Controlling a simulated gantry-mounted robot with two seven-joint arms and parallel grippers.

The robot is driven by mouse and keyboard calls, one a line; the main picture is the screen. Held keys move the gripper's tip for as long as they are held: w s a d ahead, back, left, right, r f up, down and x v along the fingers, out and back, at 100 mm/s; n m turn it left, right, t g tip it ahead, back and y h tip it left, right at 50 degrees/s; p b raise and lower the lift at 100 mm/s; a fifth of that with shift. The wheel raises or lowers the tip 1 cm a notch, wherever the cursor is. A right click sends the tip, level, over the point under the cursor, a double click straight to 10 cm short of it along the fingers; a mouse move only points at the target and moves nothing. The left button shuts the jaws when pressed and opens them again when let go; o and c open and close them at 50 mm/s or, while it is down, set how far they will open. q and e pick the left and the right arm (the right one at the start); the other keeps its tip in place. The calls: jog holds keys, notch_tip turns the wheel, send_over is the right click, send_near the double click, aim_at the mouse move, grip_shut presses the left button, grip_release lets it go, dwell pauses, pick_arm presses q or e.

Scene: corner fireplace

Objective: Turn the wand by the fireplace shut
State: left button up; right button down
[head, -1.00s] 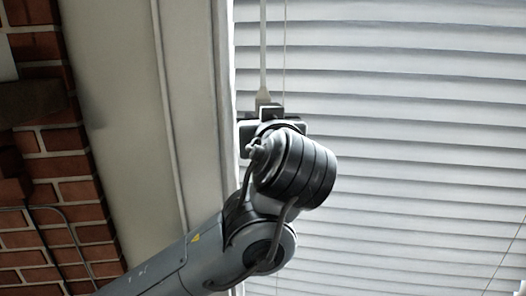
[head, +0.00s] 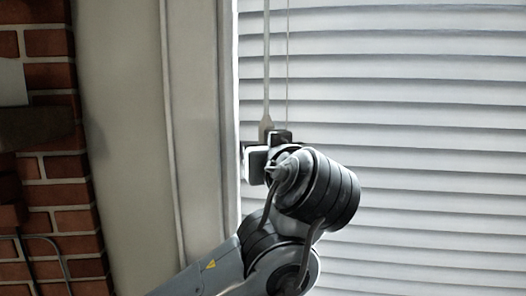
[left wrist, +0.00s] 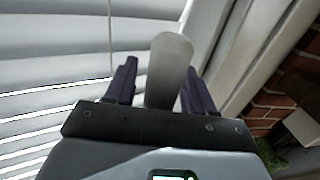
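The wand (head: 266,72) hangs straight down at the left edge of the white slatted blind (head: 400,150) in the head view. In the left wrist view the wand's wide grey lower end (left wrist: 168,70) stands between the two dark fingers of my left gripper (left wrist: 160,66). The fingers are apart, with a visible gap on the wand's left side. In the head view my left gripper (head: 268,150) is at the wand's lower end, partly hidden by my wrist. The left wrist view shows bright gaps between some slats. My right gripper is not in view.
A thin cord (head: 288,70) hangs just right of the wand. The pale window frame (head: 200,130) and wall are close on the left, with the brick fireplace (head: 60,190) beyond. A green plant (left wrist: 270,155) shows low in the left wrist view.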

pick_arm(q)
jog(key=b+v, duration=0.2)
jog(key=v, duration=0.9)
jog(key=shift+w, duration=0.1)
